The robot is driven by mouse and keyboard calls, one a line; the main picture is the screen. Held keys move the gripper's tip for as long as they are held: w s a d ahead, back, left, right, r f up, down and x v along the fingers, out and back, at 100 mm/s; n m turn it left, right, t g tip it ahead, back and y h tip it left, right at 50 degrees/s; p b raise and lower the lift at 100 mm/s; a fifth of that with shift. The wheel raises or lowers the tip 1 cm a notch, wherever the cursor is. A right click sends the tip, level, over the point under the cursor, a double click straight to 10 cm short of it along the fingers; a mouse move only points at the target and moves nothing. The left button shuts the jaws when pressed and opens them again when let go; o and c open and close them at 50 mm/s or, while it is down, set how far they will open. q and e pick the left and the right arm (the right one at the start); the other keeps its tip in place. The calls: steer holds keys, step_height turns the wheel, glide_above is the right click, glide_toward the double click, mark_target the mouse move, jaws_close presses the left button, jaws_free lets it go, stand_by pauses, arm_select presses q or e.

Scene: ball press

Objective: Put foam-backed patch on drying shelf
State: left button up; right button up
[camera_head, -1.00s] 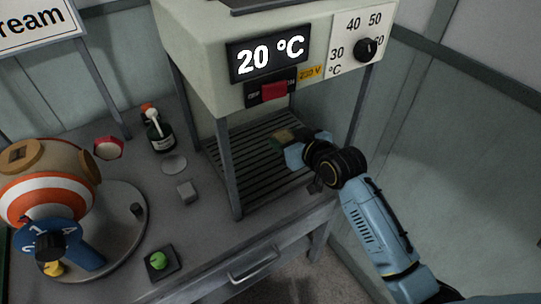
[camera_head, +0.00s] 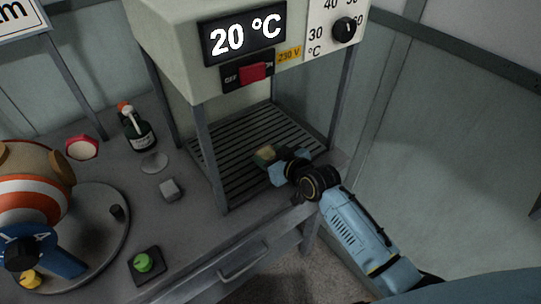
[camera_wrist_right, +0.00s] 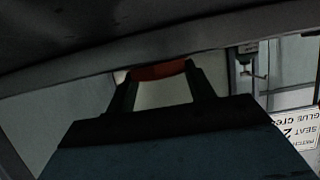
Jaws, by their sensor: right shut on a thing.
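The drying shelf (camera_head: 232,176) is a dark slatted rack under the heater box with the "20 °C" display. My right gripper (camera_head: 270,160) reaches in from the right, over the slats. In the right wrist view the two fingers close on a reddish-orange edge (camera_wrist_right: 158,71). I cannot tell whether the patch touches the slats. My left gripper does not show.
The heater box (camera_head: 180,45) stands on grey posts (camera_head: 209,160) around the shelf. A striped ball (camera_head: 35,190) in a round stand is at left. A dark bottle (camera_head: 138,132), a grey block (camera_head: 170,190) and a green button (camera_head: 143,262) are on the table.

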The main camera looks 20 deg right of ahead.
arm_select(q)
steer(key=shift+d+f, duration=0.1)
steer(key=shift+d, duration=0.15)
arm_select(e)
steer(key=o, duration=0.9)
steer(key=shift+f, duration=0.1)
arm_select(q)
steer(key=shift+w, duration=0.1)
arm_select(e)
steer(key=shift+o, duration=0.2)
steer(key=shift+r, duration=0.25)
steer(key=p+v, duration=0.2)
steer(key=v, duration=0.9)
steer(key=shift+s+d, duration=0.1)
steer(key=shift+s, duration=0.05)
steer(key=shift+s+d+r, duration=0.1)
steer(key=shift+s+r, duration=0.05)
steer(key=shift+s, duration=0.15)
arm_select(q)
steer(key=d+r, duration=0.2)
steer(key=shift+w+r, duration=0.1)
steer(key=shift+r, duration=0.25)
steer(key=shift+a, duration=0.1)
